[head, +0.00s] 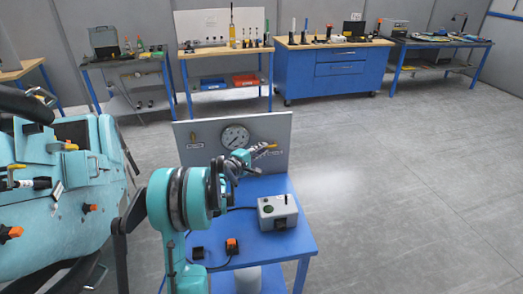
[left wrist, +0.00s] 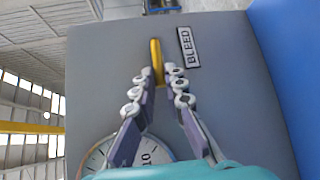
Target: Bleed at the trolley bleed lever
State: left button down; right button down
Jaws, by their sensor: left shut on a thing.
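The yellow bleed lever (left wrist: 156,56) stands out from a grey panel beside a "BLEED" label (left wrist: 189,47) in the left wrist view. My left gripper (left wrist: 161,76) is at the lever, its two fingers on either side of it and shut on it. In the head view my left gripper (head: 262,151) reaches to the right part of the grey panel (head: 216,135), and the lever is mostly hidden behind it. The round pressure gauge (head: 235,137) is on the same panel, left of the gripper; its edge also shows low in the left wrist view (left wrist: 105,154). My right gripper is not seen.
The panel stands at the back of a blue trolley (head: 292,241). On the trolley are a grey box with a green button (head: 278,212) and a small orange-and-black part (head: 232,246). A teal machine (head: 60,190) stands close on the left. The floor at right is clear.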

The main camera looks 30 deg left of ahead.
pick_arm(q)
jog(key=shift+r, duration=0.1)
jog(key=shift+r+m+g+p, duration=0.4)
jog(key=shift+r+g+p, duration=0.1)
jog(key=shift+p, duration=0.5)
jog(key=p, duration=0.1)
jog(key=r+m+g+p, duration=0.1)
jog(key=r+g+y+p, duration=0.1)
jog(key=shift+w+d+m+p, duration=0.25)
jog(key=shift+d+m+p, duration=0.05)
jog(key=shift+m+p, duration=0.1)
jog(key=m+g+p, duration=0.1)
jog(key=w+d+r+g+y+p, duration=0.1)
jog(key=shift+r+m+g+p, duration=0.2)
jog(key=shift+m+g+p, duration=0.1)
jog(key=shift+m+p, duration=0.1)
jog(key=shift+w+d+r+m+g+y+p, duration=0.3)
jog(key=shift+g+y+p, duration=0.2)
jog(key=shift+g+y, duration=0.2)
jog(key=shift+w+d+r+m+g+y+p, duration=0.25)
jog(key=shift+w+d+m+g+y+p, duration=0.15)
jog(key=shift+m+g+y+p, duration=0.25)
jog(key=shift+w+d+r+m+g+y, duration=0.1)
jog(key=shift+w+d+m+g+y, duration=0.35)
jog(key=shift+g+y, duration=0.35)
jog(key=shift+w+d+m+g+y, duration=0.4)
jog(key=shift+d+m+g+y, duration=0.1)
jog(key=shift+g+y, duration=0.2)
